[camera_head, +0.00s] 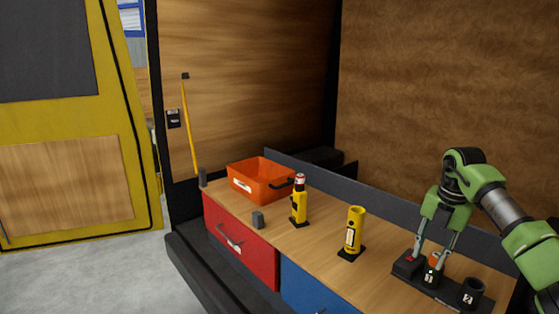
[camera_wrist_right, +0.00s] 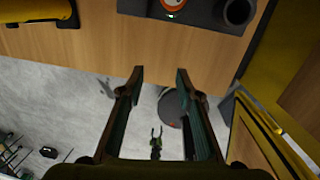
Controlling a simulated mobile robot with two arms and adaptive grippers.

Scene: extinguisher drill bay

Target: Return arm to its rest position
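My right gripper (camera_head: 432,254) reaches down over the dark rack (camera_head: 450,296) at the right end of the counter. In the right wrist view, the right gripper (camera_wrist_right: 160,74) is open with nothing between its fingers. An orange-topped piece (camera_head: 434,261) sits in the rack near the fingers. In the right wrist view this orange piece (camera_wrist_right: 172,4) sits at the top edge, apart from the fingertips, with a small green light beside it. The rack's right socket (camera_head: 473,291) is a round dark cup that looks empty. My left gripper shows in neither view.
An orange bin (camera_head: 258,180), a yellow bottle with a red top (camera_head: 299,203), and a yellow tube (camera_head: 354,232) stand along the wooden counter (camera_head: 322,236). A dark low wall (camera_head: 375,201) runs behind.

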